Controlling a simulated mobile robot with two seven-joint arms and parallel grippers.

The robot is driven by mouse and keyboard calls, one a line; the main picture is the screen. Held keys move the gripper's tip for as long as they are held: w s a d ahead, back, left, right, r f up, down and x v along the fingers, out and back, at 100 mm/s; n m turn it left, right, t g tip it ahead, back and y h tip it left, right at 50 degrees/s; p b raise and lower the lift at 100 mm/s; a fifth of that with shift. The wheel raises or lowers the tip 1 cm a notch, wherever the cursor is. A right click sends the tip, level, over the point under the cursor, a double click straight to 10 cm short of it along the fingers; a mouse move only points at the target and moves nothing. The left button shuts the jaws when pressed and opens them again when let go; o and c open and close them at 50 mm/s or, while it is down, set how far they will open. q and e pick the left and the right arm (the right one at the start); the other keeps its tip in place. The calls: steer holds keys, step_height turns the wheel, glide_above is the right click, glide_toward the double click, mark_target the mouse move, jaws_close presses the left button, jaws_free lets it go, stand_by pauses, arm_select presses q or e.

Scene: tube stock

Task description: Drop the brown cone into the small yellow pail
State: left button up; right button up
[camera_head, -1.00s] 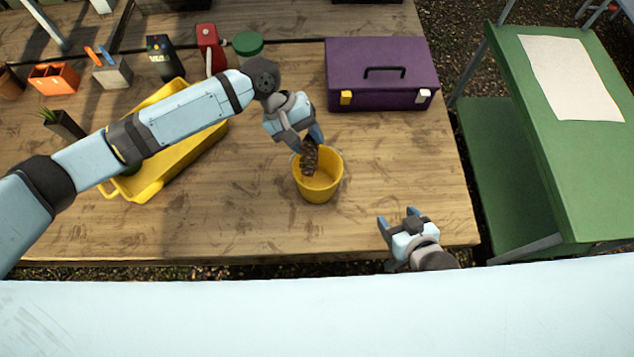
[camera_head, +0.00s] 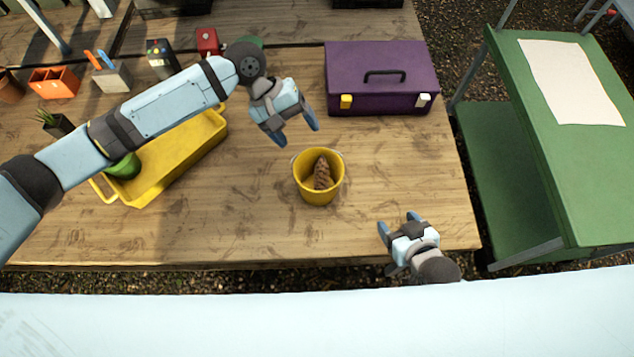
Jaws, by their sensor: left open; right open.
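The small yellow pail (camera_head: 318,192) stands upright on the wooden table, right of the middle. The brown cone (camera_head: 322,173) lies inside the pail, leaning against its inner wall. My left gripper (camera_head: 299,134) is open and empty, above and behind the pail to its upper left, apart from it. My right gripper (camera_head: 398,224) is open and empty at the table's front edge, to the lower right of the pail.
A purple toolbox (camera_head: 378,62) stands behind the pail. A yellow tray (camera_head: 185,160) with a green item (camera_head: 124,167) in it lies to the left under my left arm. An orange holder (camera_head: 54,82) and other small things stand at the back left.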

steer(key=shift+a+f+b, duration=0.2)
steer(key=shift+f+b, duration=0.1)
steer(key=shift+b, duration=0.1)
arm_select(q)
steer(key=v, duration=0.9)
steer(key=shift+r, duration=0.2)
arm_select(e)
steer(key=shift+w, duration=0.1)
arm_select(q)
steer(key=shift+a, duration=0.15)
arm_select(e)
steer(key=shift+d+f, duration=0.1)
steer(key=shift+d, duration=0.05)
